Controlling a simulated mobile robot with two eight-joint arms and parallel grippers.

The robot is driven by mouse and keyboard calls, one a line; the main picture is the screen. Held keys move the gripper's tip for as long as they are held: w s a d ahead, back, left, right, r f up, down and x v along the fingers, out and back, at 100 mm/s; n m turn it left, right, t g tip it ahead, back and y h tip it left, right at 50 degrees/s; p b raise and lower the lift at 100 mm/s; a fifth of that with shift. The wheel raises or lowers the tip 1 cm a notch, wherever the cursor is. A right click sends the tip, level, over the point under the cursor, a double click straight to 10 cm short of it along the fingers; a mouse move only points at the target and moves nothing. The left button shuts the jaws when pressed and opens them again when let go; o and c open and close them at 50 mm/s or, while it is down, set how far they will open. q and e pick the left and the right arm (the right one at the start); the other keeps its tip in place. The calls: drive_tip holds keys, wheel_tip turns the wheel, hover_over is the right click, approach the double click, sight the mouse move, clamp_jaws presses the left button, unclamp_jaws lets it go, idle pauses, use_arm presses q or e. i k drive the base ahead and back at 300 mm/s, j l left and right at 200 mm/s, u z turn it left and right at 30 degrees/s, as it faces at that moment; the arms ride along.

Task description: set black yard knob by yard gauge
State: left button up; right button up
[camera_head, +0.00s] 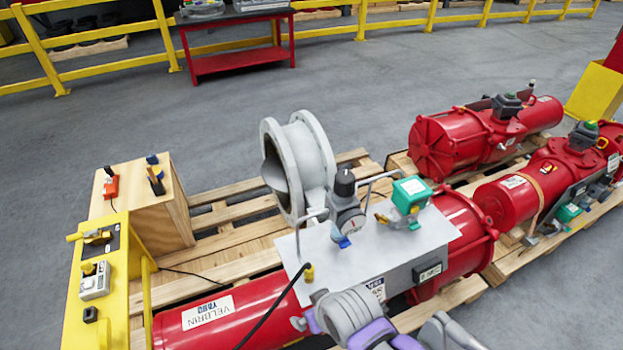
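A black knob (344,182) stands upright on top of a grey regulator (346,217) on the light-grey mounting plate (375,258). A small round gauge (351,224) with a pale face sits on the regulator's front, below the knob; its reading is too small to make out. Nothing touches the knob. Grey and purple parts of my own arms show at the bottom centre, in front of the plate. No fingertips of either gripper can be made out.
A teal-topped device (410,192) stands right of the regulator, with curved grey tubing nearby. A grey flanged valve (298,165) rises behind. A red cylinder (225,318) lies below left. A yellow panel (98,285) and wooden box (150,203) stand at left.

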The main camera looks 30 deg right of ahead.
sight(415, 225)
drive_tip(key=k+z, duration=0.1)
drive_tip(key=z, duration=0.3)
drive_tip(key=l+z, duration=0.15)
drive_tip(key=z, duration=0.25)
drive_tip(key=k+l+z, duration=0.15)
drive_tip(key=z, duration=0.25)
